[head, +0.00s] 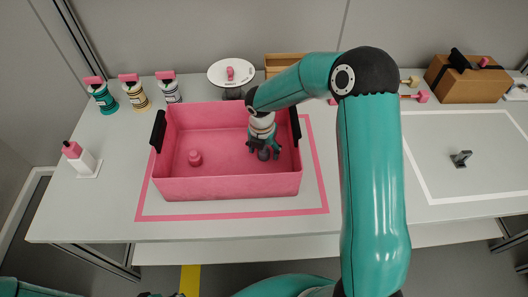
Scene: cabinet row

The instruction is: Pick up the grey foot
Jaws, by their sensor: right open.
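A small grey rounded piece, which looks like the grey foot (264,155), is low inside the pink bin (215,188), towards its right side. My right gripper (264,152) points down into the bin with its fingers open on either side of this piece. The fingers partly hide it, and I cannot tell whether they touch it. A pink foot-like piece (194,158) stands on the bin floor to the left, clear of the gripper. Only a bit of my left arm shows at the bottom left edge; I cannot make out its gripper.
The bin has black handles (158,131) and stands within a pink outline. Several bottles (136,93) and a white dispenser (80,158) are left. A round white stand (231,73) is behind. A cardboard box (470,80) and dark grey bracket (461,158) are right. My right arm covers the table's middle right.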

